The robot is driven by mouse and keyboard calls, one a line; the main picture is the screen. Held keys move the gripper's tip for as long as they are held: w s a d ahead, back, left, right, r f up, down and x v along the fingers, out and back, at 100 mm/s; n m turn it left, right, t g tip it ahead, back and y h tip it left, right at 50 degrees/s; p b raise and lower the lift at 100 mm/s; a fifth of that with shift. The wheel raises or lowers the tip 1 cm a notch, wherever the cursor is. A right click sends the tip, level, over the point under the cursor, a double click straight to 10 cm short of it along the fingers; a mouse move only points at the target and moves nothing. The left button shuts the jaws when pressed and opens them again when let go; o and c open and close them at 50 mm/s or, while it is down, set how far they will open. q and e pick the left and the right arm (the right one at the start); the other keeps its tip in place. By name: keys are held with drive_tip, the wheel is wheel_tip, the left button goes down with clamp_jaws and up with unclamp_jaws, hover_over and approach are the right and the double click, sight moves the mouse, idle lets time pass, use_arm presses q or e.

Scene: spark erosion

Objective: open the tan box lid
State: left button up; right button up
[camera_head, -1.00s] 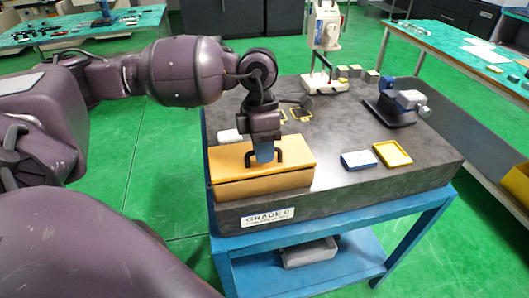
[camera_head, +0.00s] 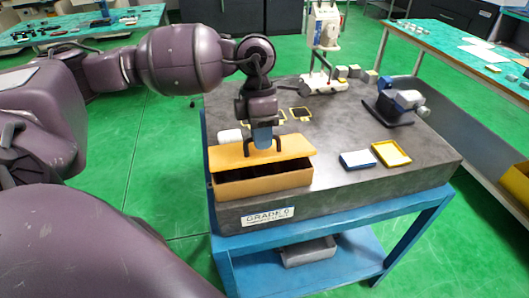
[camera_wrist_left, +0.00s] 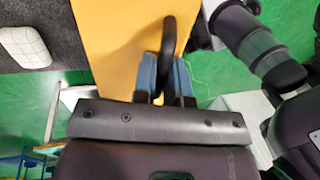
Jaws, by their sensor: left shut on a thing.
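The tan box (camera_head: 263,182) sits at the near left corner of the dark grey surface plate. Its tan lid (camera_head: 225,158) is lifted a little at the front, with a dark gap between lid and box. A black handle stands on the lid. My left gripper (camera_head: 262,146) is above the lid, its blue fingers shut on the handle. In the left wrist view the fingers close around the black handle (camera_wrist_left: 168,38), with the tan lid behind it. The box's inside is mostly hidden. My right gripper is out of view.
A blue and white tray (camera_head: 357,160) and a yellow tray (camera_head: 391,153) lie right of the box. A blue-grey device (camera_head: 395,106) and a white instrument (camera_head: 322,30) stand farther back. A white block (camera_head: 230,136) is behind the box. The plate's middle is clear.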

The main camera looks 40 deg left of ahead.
use_arm(q)
drive_tip(key=shift+w+a+r, duration=0.15)
drive_tip(key=shift+a+r, duration=0.05)
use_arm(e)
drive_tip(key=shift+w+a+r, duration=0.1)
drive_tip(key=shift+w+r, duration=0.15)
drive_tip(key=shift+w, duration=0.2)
use_arm(q)
drive_tip(key=shift+w+a, duration=0.1)
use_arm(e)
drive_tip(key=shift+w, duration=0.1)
use_arm(q)
drive_tip(key=shift+w+a+r, duration=0.4)
drive_tip(key=shift+a+r, duration=0.05)
drive_tip(key=shift+a, duration=0.05)
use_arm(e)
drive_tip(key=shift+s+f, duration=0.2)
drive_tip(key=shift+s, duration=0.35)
use_arm(q)
drive_tip(key=shift+w+a+r, duration=0.1)
drive_tip(key=shift+w+a, duration=0.05)
drive_tip(key=shift+w+a+r, duration=0.3)
drive_tip(key=shift+w+a, duration=0.15)
drive_tip(key=shift+a, duration=0.15)
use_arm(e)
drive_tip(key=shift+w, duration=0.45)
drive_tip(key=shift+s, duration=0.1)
